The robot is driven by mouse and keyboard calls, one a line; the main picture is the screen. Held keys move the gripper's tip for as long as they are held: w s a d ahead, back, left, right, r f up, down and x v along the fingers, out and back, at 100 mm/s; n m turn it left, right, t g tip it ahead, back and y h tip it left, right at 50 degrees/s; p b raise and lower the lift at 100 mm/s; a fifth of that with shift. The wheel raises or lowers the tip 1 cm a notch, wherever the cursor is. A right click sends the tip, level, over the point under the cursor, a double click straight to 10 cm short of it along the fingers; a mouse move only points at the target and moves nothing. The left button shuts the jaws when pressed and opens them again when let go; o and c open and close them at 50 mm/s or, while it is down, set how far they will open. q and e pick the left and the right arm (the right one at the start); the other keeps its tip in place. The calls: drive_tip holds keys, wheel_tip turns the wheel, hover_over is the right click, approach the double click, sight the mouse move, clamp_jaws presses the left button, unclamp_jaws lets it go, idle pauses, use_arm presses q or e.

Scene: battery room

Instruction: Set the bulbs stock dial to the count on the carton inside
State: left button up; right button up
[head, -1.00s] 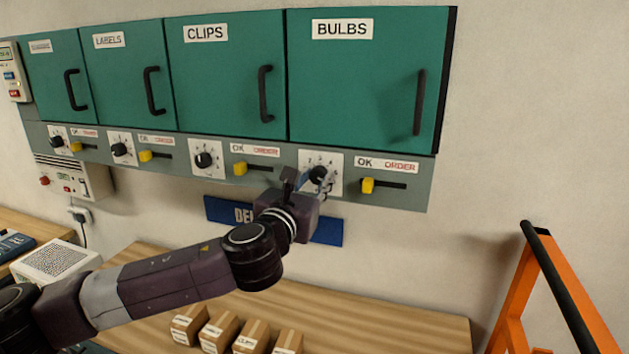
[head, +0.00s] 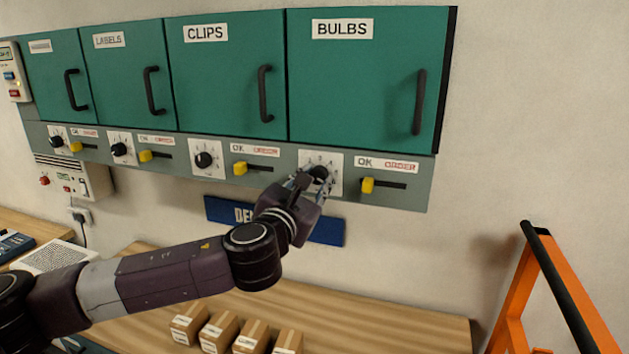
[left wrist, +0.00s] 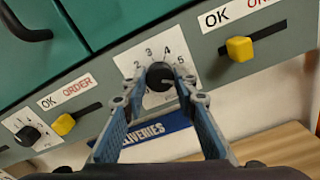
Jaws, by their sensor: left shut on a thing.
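The bulbs stock dial (head: 319,173) is a black knob on a white numbered plate below the bulbs cabinet door (head: 365,85), which is shut. In the left wrist view the dial (left wrist: 160,76) sits between my left fingertips, with numbers showing around it. My left gripper (head: 309,178) is shut on the dial knob. The exact dial setting is hard to read. The carton inside the cabinet is hidden by the door. My right gripper is not in view.
A yellow slider (head: 368,185) on an OK/ORDER slot is just right of the dial. Similar shut cabinets, including clips (head: 225,80), run to the left. Small cartons (head: 250,337) stand on the wooden bench (head: 400,320). An orange ladder-like frame (head: 520,290) stands at right.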

use_arm(q)
drive_tip(key=o, duration=1.2)
drive_tip(key=shift+f, duration=0.1)
drive_tip(key=shift+c, duration=0.2)
drive_tip(key=v, duration=1.2)
